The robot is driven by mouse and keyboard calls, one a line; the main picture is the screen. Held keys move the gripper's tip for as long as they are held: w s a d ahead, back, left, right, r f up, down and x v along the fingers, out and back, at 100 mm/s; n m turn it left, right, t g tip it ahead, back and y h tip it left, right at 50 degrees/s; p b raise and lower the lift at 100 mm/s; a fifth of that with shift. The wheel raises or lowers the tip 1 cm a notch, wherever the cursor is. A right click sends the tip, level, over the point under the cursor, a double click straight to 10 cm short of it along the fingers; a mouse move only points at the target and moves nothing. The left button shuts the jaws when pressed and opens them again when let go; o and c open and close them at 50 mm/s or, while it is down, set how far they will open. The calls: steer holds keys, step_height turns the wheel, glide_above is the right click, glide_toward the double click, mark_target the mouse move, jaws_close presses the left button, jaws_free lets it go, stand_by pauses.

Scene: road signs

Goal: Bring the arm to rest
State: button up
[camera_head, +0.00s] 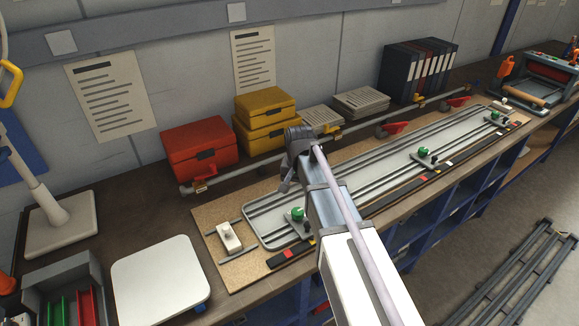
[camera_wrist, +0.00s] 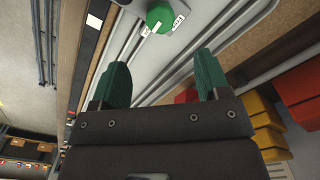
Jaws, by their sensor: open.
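My gripper (camera_wrist: 158,85) shows in the wrist view with two green fingertips spread apart and nothing between them. It hangs above a long grey railed plate (camera_wrist: 150,60). A green round knob (camera_wrist: 160,17) with a small white label lies just beyond the fingertips, apart from them. In the head view my arm reaches from the bottom right over the bench, and its own links hide the gripper's fingers. The railed plate (camera_head: 385,158) runs along the bench there, with green-knobbed clamps (camera_head: 297,215), (camera_head: 423,153) on it.
A red box (camera_head: 199,145) and stacked yellow boxes (camera_head: 265,118) stand behind the plate. Binders (camera_head: 418,70) stand farther right. A white square plate (camera_head: 159,280) lies at the front left, beside a grey bin (camera_head: 62,290). A dark rack (camera_head: 515,275) lies on the floor.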

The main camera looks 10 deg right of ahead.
steer(key=s+f+n+b, duration=0.1)
steer(key=s+n, duration=0.4)
steer(key=s, duration=1.2)
steer(key=shift+s, duration=0.25)
steer(key=shift+f, duration=0.1)
